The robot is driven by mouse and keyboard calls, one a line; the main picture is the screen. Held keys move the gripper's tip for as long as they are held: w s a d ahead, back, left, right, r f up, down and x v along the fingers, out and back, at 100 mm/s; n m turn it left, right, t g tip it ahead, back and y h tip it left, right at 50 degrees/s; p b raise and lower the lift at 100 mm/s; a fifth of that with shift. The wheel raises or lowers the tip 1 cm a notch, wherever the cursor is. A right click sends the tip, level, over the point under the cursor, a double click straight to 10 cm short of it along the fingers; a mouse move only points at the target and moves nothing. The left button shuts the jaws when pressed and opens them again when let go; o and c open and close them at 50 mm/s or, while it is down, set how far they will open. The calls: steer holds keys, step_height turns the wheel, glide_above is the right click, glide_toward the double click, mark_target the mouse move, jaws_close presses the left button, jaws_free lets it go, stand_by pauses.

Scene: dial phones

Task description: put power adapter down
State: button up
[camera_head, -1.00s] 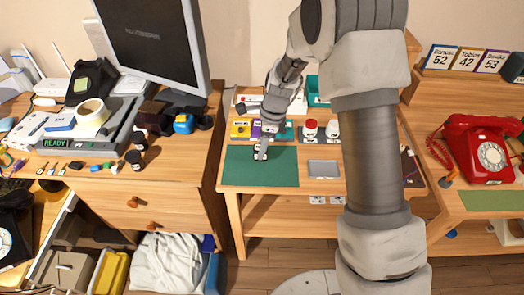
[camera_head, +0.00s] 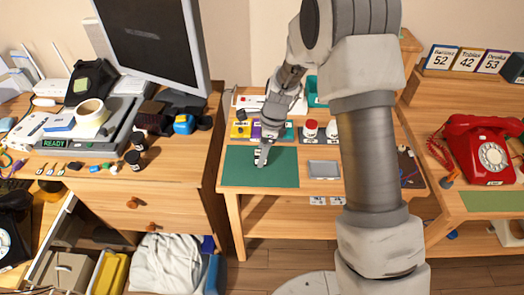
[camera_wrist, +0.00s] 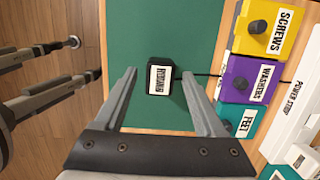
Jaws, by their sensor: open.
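The power adapter (camera_wrist: 160,79) is a small black block with a white label, seen in the wrist view on the green mat (camera_wrist: 128,30). A dark cord runs from it to the right. My gripper (camera_wrist: 159,72) is open, with one finger on each side of the adapter and a visible gap to each. In the head view my gripper (camera_head: 262,157) is low over the green mat (camera_head: 285,170). The adapter is hard to make out there against the gripper.
Yellow (camera_wrist: 262,27), purple (camera_wrist: 247,80) and teal labelled bins stand right of the adapter in the wrist view, with a white power strip (camera_wrist: 298,115) beyond. In the head view a grey tray (camera_head: 323,169) lies right of the mat. Most of the mat is bare.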

step_height(320, 180, up, 12)
steer(key=d+p, duration=0.1)
steer(key=d, duration=0.1)
steer(key=shift+d+p, duration=0.25)
steer(key=shift+p, duration=0.1)
steer(key=s+d+r+n+t+h, duration=0.15)
steer(key=s+d+r+n, duration=0.25)
steer(key=s+r+n, duration=0.4)
steer(key=s+d+r+n+t, duration=0.3)
steer(key=s+d+r+n, duration=0.2)
steer(key=s+r, duration=0.45)
steer(key=s+d+n+t, duration=0.1)
steer(key=s+d+n, duration=0.1)
steer(key=s+n, duration=0.3)
steer(key=s, duration=0.2)
steer(key=shift+s+d+r+h, duration=0.15)
steer(key=shift+s+d+h, duration=0.1)
steer(key=shift+s+h, duration=0.15)
steer(key=shift+r, duration=0.1)
step_height(320, 180, up, 4)
steer(key=p, duration=0.4)
